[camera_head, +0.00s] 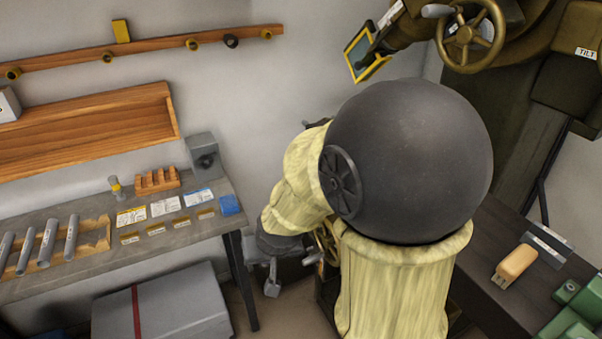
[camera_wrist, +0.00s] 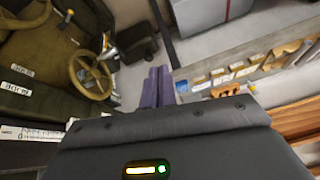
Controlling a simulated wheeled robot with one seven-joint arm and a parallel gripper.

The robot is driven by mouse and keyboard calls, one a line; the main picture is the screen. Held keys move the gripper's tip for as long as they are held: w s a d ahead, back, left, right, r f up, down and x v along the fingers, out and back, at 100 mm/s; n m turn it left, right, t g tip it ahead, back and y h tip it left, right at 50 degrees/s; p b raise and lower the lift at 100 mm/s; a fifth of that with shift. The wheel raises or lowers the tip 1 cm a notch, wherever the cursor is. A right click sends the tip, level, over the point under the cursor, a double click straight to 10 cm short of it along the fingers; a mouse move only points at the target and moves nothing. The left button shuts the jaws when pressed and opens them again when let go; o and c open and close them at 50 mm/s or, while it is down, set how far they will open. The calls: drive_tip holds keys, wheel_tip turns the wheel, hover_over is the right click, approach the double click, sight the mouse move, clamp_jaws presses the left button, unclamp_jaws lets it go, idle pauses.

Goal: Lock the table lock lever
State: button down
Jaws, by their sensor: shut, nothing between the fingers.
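My gripper (camera_wrist: 157,86) shows in the wrist view as two purple fingers side by side, shut and empty. They point toward the floor and bench area, apart from the machine on the left. That machine carries a brass handwheel (camera_wrist: 91,76) left of the fingers. A small silver lever-like part (camera_wrist: 109,53) shows just above and right of the wheel; I cannot tell if it is the table lock lever. The labels there are too small to read. In the head view my arm hides most of this area; part of a handwheel (camera_head: 328,243) shows beside it.
A grey bench (camera_head: 235,212) with cards, blocks and grey cylinders stands left, with a grey box (camera_head: 165,306) below. A larger handwheel (camera_head: 470,38) on a machine marked TILT is at upper right. A dark table (camera_head: 490,262) with a tan-handled tool (camera_head: 515,264) is at right.

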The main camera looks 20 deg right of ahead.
drive_tip(key=w+d+m+t+h+b, duration=0.15)
drive_tip(key=w+m+t+b, duration=0.65)
drive_tip(key=w, duration=1)
drive_tip(key=w+d+f+m+g+h+b, duration=0.1)
drive_tip(key=d+m+h+b, duration=0.3)
drive_tip(key=d+m+h, duration=0.7)
drive_tip(key=w+d+m+g, duration=0.1)
drive_tip(key=d+m, duration=0.1)
drive_tip(key=m, duration=0.3)
drive_tip(key=shift+w+g, duration=0.2)
drive_tip(key=shift+g, duration=0.1)
drive_tip(key=shift+h, duration=0.25)
drive_tip(key=w+a+p+x, duration=0.2)
drive_tip(key=x, duration=1.1)
drive_tip(key=shift+f, duration=0.35)
